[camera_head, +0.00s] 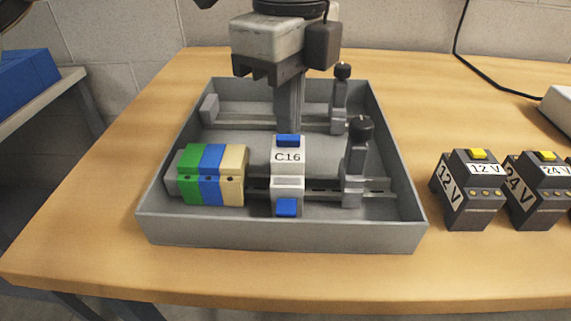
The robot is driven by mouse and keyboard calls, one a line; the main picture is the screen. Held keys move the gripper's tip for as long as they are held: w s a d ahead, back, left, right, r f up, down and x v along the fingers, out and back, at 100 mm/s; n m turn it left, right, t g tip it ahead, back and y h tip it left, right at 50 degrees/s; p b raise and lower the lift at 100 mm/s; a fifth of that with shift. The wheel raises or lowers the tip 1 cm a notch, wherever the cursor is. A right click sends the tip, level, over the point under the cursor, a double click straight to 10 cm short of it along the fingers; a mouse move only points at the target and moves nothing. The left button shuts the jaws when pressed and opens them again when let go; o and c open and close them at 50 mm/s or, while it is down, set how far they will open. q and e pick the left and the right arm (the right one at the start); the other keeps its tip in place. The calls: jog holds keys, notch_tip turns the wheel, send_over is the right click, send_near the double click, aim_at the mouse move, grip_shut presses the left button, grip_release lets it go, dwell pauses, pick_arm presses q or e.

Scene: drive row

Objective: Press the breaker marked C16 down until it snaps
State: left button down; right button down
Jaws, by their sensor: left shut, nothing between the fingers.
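The white breaker marked C16 (288,167) has a blue part at its top and another at its lower front. It sits at the front rail (325,187) in the grey tray (285,235); I cannot tell whether it is fully seated. My left gripper (288,126) points down from above, its fingers shut together and empty. The fingertips are at the breaker's top back edge in the picture, partly hidden behind it; I cannot tell whether they touch. My right gripper is not in view.
Green (190,174), blue (212,175) and beige (233,176) blocks stand left of the breaker. Black-knobbed end stops (356,165) (340,98) stand at right on both rails. Outside the tray are 12 V (474,190) and 24 V (541,190) units. The table's left part is clear.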

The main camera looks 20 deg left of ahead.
pick_arm(q)
jog(key=shift+r, duration=0.1)
notch_tip(320, 180, up, 8)
jog(key=p, duration=0.5)
dwell(0.4)
dwell(0.4)
